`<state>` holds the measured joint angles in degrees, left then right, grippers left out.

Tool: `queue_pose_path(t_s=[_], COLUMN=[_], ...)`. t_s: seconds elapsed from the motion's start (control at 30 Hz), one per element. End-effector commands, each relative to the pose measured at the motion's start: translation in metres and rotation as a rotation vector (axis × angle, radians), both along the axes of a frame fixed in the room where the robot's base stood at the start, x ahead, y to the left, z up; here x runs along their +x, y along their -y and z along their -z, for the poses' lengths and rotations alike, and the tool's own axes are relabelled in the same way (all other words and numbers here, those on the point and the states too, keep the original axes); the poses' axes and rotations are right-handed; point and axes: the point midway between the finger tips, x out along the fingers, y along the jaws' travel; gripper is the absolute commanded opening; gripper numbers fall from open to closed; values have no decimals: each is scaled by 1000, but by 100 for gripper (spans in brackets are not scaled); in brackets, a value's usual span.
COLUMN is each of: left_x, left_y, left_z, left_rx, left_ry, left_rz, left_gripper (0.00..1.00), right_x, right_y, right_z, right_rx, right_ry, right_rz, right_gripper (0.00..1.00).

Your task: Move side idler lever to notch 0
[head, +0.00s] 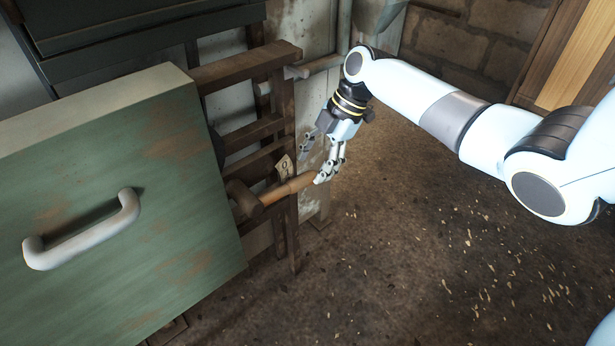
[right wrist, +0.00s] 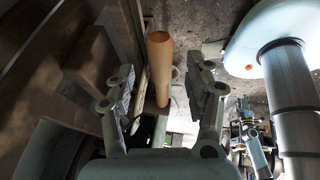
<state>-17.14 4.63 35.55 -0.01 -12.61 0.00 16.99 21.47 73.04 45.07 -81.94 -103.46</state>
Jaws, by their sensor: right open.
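The side idler lever has a light wooden handle (head: 291,187) that sticks out to the right from a brown block (head: 243,198) on the frame beside the green panel. A small tag (head: 284,167) marked 0 hangs just above the handle. My right gripper (head: 318,160) is open at the handle's free end. In the right wrist view, the handle (right wrist: 160,55) lies in line with the gap between the two open fingers (right wrist: 163,90). I cannot tell whether a finger touches it.
A green panel (head: 110,220) with a pale pull handle (head: 80,232) fills the left side. A brown slatted frame (head: 265,128) stands behind the lever. The floor (head: 400,260) to the right is open, with scattered chips.

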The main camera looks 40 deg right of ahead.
Motion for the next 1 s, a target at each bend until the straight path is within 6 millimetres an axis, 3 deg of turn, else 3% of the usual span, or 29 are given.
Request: queue_pose_path(t_s=[0.1,0.23,0.6,1.0], left_x=[-3,-4,-4,-4], left_y=[3,3,3,0], left_z=[7,10,10,10], left_rx=[-3,-4,-3,-1], left_ry=[-4,-6,-7,-6], left_rz=[-1,-1,-1,0], left_gripper=[40,40,40,40], right_x=[3,5,6,6], right_y=[-9,-14,-16,-16], right_z=[21,33,37,37], right_rx=[2,1,-2,-2], right_ry=[-3,-2,-1,-1], right_rz=[1,1,2,2], right_gripper=[53,53,53,1])
